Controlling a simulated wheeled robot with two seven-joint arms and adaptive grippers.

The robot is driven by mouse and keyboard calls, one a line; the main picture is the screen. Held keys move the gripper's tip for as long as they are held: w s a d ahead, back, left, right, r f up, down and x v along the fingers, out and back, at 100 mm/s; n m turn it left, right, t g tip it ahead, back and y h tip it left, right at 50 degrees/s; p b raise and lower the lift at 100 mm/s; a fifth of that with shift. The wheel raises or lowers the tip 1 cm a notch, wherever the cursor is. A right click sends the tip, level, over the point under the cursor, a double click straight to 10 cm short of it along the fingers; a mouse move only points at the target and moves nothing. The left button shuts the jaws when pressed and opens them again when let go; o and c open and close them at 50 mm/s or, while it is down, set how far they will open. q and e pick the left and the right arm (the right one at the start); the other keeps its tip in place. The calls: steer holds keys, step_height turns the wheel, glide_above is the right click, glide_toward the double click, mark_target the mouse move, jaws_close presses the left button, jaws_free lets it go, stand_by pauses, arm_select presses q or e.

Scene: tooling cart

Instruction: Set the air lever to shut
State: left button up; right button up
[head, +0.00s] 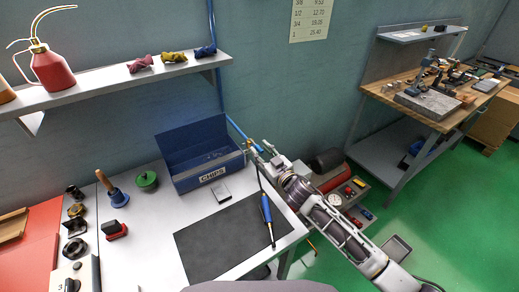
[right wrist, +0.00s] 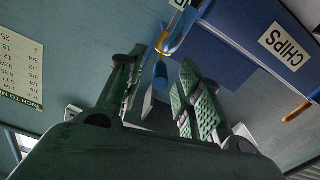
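The air line's brass valve (head: 250,146) is at the end of the blue pipe, near the right end of the blue CHIPS bin. In the right wrist view a brass-coloured fitting (right wrist: 163,40) sits by a bent blue piece (right wrist: 184,32). A blue tip (right wrist: 160,75), perhaps the air lever, shows between my finger pads. My right gripper (head: 264,153) is close to the valve. In the wrist view its two fingers (right wrist: 161,82) are apart with a gap around the blue tip; contact cannot be told. The lever's setting is unclear. My left gripper is not in view.
The blue CHIPS bin (head: 208,172) stands just left of my right gripper. A blue-handled tool (head: 266,208) lies on the dark mat (head: 215,245). A shelf (head: 105,85) with an oil can (head: 50,68) is above.

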steer(key=shift+x, duration=0.9)
steer(key=shift+c, duration=0.4)
jaws_close()
